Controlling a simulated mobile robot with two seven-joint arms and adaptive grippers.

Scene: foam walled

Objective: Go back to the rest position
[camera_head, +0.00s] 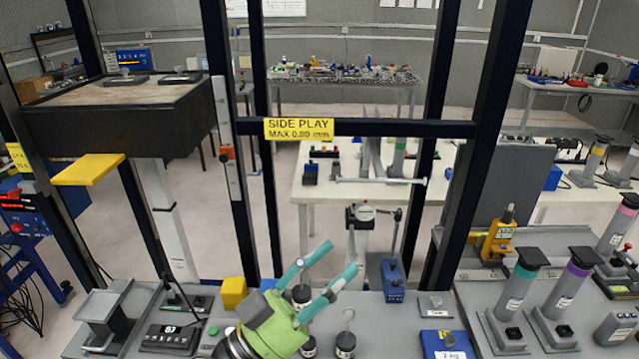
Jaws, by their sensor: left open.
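My left gripper (337,260) shows at the bottom middle of the head view, with a green body and two teal fingers. The fingers point up and to the right, are apart, and have nothing between them. The gripper is above the front bench, in front of small dark hooked weights (345,345), and partly hides what lies behind it. My right gripper is not in view.
A black frame with a yellow "SIDE PLAY" label (299,129) stands beyond the gripper. A yellow block (233,293), a scale (172,338) and a blue stand (393,281) are nearby. Grey posts with teal (515,290) and purple (567,285) bands stand at right.

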